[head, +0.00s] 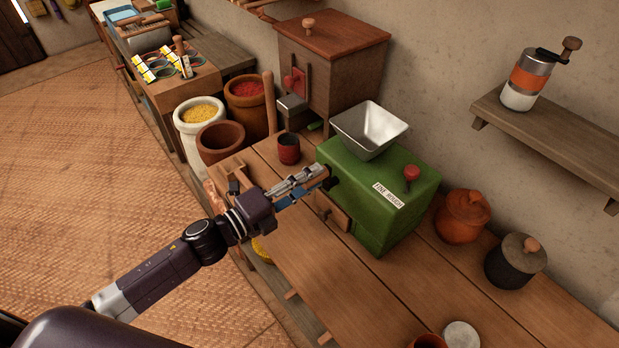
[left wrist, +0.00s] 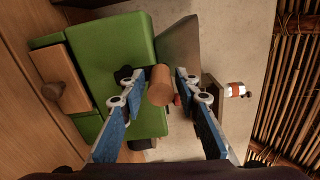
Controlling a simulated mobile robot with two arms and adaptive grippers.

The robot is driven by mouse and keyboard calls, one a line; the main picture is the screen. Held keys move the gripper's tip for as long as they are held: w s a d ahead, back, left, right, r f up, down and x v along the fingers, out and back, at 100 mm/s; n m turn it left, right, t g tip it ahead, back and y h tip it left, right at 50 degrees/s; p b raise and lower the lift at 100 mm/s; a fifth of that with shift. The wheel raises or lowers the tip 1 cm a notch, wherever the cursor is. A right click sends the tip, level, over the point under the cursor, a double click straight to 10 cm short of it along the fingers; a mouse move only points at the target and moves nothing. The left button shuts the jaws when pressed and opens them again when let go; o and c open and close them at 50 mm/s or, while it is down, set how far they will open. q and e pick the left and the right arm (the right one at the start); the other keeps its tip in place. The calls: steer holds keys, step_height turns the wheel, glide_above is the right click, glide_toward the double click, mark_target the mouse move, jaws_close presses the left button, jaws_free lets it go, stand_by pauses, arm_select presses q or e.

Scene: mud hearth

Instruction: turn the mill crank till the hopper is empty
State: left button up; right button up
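The green mill (head: 385,205) stands on the wooden bench, with a grey metal hopper (head: 369,128) on top. I see only bare metal inside the hopper; its bottom is hard to make out. A label and a red knob (head: 411,173) are on the mill's top, and a small drawer (head: 332,208) on its front. My left gripper (head: 322,176) reaches the mill's left end and hides most of the crank. In the left wrist view, the crank's wooden handle (left wrist: 160,86) lies between the fingertips, with a small gap at the right finger. The fingers look open. My right gripper is not in view.
A red-and-black cup (head: 288,148) and a wooden box mill (head: 330,75) stand behind. Lidded pots (head: 462,215) are to the right of the mill. A shelf (head: 550,135) holds a hand grinder (head: 530,78). The bench front (head: 345,285) is mostly clear.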

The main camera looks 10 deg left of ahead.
arm_select(q)
steer(key=shift+o, duration=0.4)
steer(key=v, duration=1.2)
